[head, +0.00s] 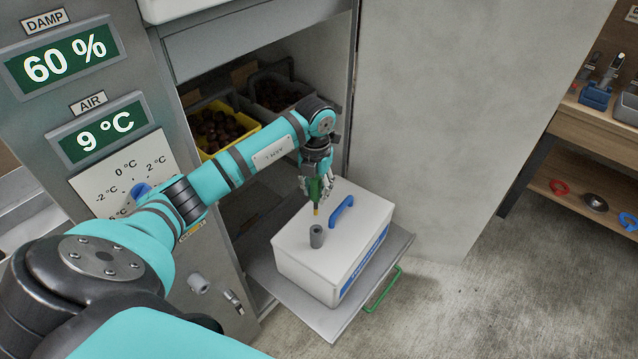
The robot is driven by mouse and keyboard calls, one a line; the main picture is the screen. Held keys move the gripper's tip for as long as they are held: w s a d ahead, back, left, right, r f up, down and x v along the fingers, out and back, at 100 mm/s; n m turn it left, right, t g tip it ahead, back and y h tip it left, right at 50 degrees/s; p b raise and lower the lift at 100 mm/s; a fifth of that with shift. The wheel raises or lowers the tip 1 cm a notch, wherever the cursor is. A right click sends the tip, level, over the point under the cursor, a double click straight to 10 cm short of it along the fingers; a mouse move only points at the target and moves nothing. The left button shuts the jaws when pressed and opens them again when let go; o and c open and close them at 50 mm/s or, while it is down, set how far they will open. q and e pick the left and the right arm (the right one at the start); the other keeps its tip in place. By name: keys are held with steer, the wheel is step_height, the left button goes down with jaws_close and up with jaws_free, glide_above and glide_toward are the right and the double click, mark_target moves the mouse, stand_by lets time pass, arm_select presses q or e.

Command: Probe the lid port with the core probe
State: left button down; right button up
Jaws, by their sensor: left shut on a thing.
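My left gripper (318,185) is shut on the core probe (316,208), a slim tool with a green body and a yellowish lower part. It holds the probe tip-down just above the lid port (317,236), a grey upright cylinder on a white lidded box (312,264). The probe tip appears close above the port; I cannot tell whether it touches. The box lid has a blue handle (341,208) right of the port. My right gripper is not in view.
The box stands on a pulled-out grey shelf (332,326) with a green handle (383,290). Behind it, a yellow crate (247,127) and a grey crate (264,110) of chestnuts stand inside the cabinet. A large grey door panel (440,120) stands at right. A wooden bench (600,132) is far right.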

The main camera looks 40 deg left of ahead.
mark_target(316, 208)
arm_select(q)
steer(key=shift+f+b, duration=2.25)
steer(key=shift+f, duration=0.65)
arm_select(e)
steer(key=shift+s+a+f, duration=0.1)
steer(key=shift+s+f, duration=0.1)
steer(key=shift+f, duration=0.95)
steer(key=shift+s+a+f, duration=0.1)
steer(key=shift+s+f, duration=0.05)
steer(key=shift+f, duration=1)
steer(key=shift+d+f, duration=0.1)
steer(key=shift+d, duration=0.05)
arm_select(q)
steer(key=shift+f+b, duration=0.65)
steer(key=shift+f, duration=0.1)
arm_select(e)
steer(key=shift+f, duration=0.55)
arm_select(q)
step_height(316, 208, down, 7)
steer(key=b, duration=0.5)
steer(key=shift+r, duration=0.15)
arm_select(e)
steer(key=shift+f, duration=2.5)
arm_select(q)
steer(key=c, duration=0.9)
jaws_free()
steer(key=shift+r, duration=0.1)
